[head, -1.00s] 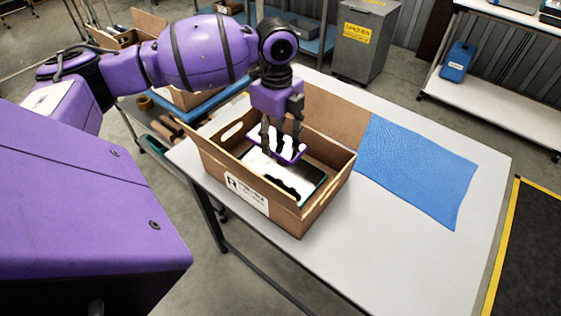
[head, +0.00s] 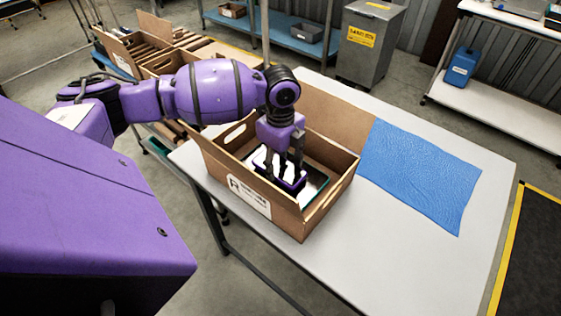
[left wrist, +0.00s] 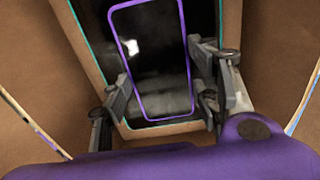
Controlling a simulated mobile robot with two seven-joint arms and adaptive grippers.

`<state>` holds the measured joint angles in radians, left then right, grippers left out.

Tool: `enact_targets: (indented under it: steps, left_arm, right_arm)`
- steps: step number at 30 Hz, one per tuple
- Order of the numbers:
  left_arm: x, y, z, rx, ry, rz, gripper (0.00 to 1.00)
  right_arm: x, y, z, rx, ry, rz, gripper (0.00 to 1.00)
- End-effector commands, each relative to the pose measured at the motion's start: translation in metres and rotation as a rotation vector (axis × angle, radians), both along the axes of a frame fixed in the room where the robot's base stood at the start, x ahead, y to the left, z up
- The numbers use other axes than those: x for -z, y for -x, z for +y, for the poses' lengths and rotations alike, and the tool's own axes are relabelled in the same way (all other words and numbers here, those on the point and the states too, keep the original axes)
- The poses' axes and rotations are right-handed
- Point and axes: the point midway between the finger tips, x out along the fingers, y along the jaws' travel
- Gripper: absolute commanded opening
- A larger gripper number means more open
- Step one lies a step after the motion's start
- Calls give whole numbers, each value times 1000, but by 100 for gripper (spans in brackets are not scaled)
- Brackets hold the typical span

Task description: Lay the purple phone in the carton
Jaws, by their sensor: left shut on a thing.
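The carton (head: 328,206) is an open brown box with hand holes, standing on the pale table. My left gripper (head: 281,177) reaches down inside it and is shut on the purple phone (head: 291,187). In the left wrist view the purple phone (left wrist: 153,75) is a dark, shiny slab with a purple rim, between the two fingers (left wrist: 161,92). A larger dark slab with a teal edge (left wrist: 92,28) lies under it in the carton; its corner also shows in the head view (head: 318,183). I cannot tell whether the phone touches it. My right gripper is not in view.
A blue mat (head: 420,172) lies on the table (head: 400,270) right of the carton. The table's front right is bare. The carton walls rise close around my gripper. A grey bin (head: 370,45) and shelves stand behind.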

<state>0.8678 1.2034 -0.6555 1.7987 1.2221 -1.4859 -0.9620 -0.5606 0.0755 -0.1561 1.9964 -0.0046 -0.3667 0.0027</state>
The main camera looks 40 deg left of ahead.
Motion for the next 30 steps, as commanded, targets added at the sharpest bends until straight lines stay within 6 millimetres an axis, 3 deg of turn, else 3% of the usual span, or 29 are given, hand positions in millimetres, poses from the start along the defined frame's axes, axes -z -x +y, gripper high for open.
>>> enact_targets:
  steps: [11, 12, 16, 26, 30]
  left_arm:
    - [9, 0, 0, 1, 0, -1, 24]
    - [9, 0, 0, 1, 0, 0, 58]
    - [9, 0, 0, 1, 0, 0, 75]
    - [8, 0, 0, 0, 0, 0, 75]
    - [-3, -1, 1, 1, -1, -2, 75]
  right_arm:
    - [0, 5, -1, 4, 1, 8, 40]
    - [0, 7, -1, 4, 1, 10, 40]
    - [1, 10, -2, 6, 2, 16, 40]
    - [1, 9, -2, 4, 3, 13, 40]
    - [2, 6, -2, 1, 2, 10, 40]
